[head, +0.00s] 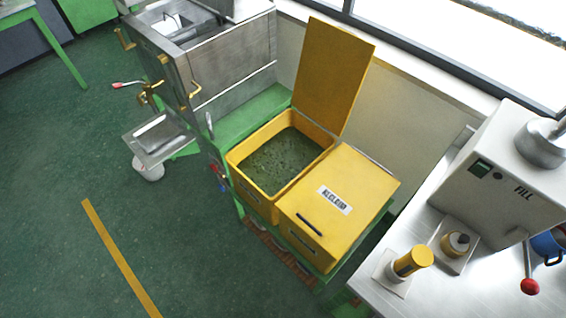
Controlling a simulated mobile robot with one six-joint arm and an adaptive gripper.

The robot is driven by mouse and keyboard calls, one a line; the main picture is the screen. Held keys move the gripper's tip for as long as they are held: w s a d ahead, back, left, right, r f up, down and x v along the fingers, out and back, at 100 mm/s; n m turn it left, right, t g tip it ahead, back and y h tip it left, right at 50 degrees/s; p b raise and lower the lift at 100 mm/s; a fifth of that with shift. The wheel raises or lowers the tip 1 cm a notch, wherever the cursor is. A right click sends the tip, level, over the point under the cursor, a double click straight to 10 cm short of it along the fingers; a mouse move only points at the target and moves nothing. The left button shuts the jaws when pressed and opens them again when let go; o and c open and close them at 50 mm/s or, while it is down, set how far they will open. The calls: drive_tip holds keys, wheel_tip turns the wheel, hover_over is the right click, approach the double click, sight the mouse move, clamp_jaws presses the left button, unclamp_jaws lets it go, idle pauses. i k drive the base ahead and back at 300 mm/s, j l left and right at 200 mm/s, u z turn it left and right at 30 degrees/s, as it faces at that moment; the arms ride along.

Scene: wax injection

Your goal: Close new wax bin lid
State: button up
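A yellow bin (239,166) stands open, with dark green granular wax (283,160) inside. Its yellow lid (333,72) stands up at the back of the bin, leaning slightly back towards the wall. No label is readable on this bin. A second yellow bin, touching it on the right, has its lid (350,180) shut; a white label on that lid seems to read RECLAIM, and a dark handle sits near its front edge. My gripper is not in view.
The bins sit on a green stand (234,123). A steel machine (225,70) with a tray (158,138) stands to the left. A steel table (365,285) on the right holds a FILL machine (500,170) and a yellow-topped cylinder (413,261). The green floor in front is clear.

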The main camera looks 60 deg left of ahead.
sight(334, 62)
drive_tip(key=u, duration=2.2)
drive_tip(key=i+j+z, duration=0.25)
drive_tip(key=z, duration=0.25)
drive_tip(key=i+j+z, duration=0.15)
drive_tip(key=j+z, duration=0.15)
drive_tip(key=z, duration=0.2)
drive_tip(key=i+j, duration=0.15)
drive_tip(key=j, duration=0.25)
drive_tip(key=i+j+z, duration=0.1)
drive_tip(key=j, duration=0.25)
drive_tip(key=i+j, duration=0.15)
drive_tip(key=j, duration=0.25)
drive_tip(key=i+j+z, duration=0.1)
drive_tip(key=j, duration=0.25)
drive_tip(key=i+j, duration=0.15)
drive_tip(key=j, duration=0.25)
drive_tip(key=i+j+z, duration=0.1)
drive_tip(key=j, duration=0.3)
